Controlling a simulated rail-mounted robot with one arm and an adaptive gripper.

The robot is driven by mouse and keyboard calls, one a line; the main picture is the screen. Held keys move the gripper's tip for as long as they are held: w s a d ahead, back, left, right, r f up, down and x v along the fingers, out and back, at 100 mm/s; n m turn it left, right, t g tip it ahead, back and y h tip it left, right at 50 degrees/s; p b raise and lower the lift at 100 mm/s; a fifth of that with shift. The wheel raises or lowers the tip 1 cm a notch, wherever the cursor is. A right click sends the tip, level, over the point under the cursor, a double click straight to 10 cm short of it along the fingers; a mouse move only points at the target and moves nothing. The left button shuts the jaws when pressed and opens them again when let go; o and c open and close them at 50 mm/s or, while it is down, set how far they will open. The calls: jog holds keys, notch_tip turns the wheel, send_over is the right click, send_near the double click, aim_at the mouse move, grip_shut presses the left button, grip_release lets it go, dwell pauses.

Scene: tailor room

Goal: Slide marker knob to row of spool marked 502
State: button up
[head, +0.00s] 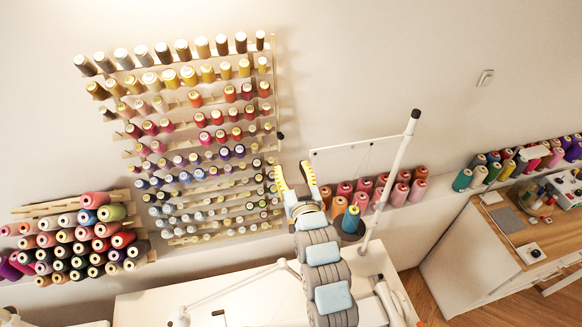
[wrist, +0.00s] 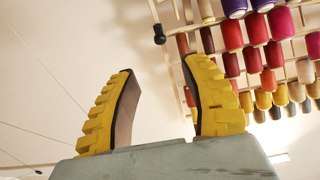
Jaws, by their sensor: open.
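The spool rack (head: 275,95) on the wall holds many rows of thread spools. A small black knob (head: 281,135) sits at its right edge, beside the red and maroon rows; I take it for the marker knob. In the wrist view the knob (wrist: 159,34) is near the top, on the edge of the rack, apart from my fingers. My gripper (head: 294,176) is open and empty, yellow fingers pointing up, below and slightly right of the knob in the head view. Its fingers (wrist: 158,100) stand wide apart in the wrist view. No spool number, 502 included, is readable.
A white thread stand pole (head: 391,180) rises right of my gripper. Pink and red cones (head: 365,188) and a teal cone (head: 351,219) stand close by on the right. A pile of spools (head: 80,240) lies at lower left. The wall right of the knob is bare.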

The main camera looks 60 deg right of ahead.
aim_at(280, 136)
jog(key=shift+f+m+b, duration=0.25)
jog(key=shift+m+b, duration=0.05)
jog(key=shift+b, duration=0.05)
jog(key=c, duration=0.8)
jog(key=shift+f+m+b, duration=0.35)
jog(key=shift+m+b, duration=0.15)
jog(key=shift+b, duration=0.1)
grip_shut()
jog(key=s+d+f+m+t+h+b, duration=0.1)
jog(key=s+d+f+m+t+b, duration=0.15)
jog(key=m+b, duration=0.55)
jog(key=s+d+f+m+t+h+b, duration=0.15)
jog(key=f+m+b, duration=0.3)
jog(key=m, duration=0.75)
jog(key=w+d+r+p, duration=0.1)
jog(key=w+d+r, duration=0.5)
jog(key=w, duration=0.3)
jog(key=shift+w+g+p, duration=0.25)
jog(key=shift+g+p, duration=0.15)
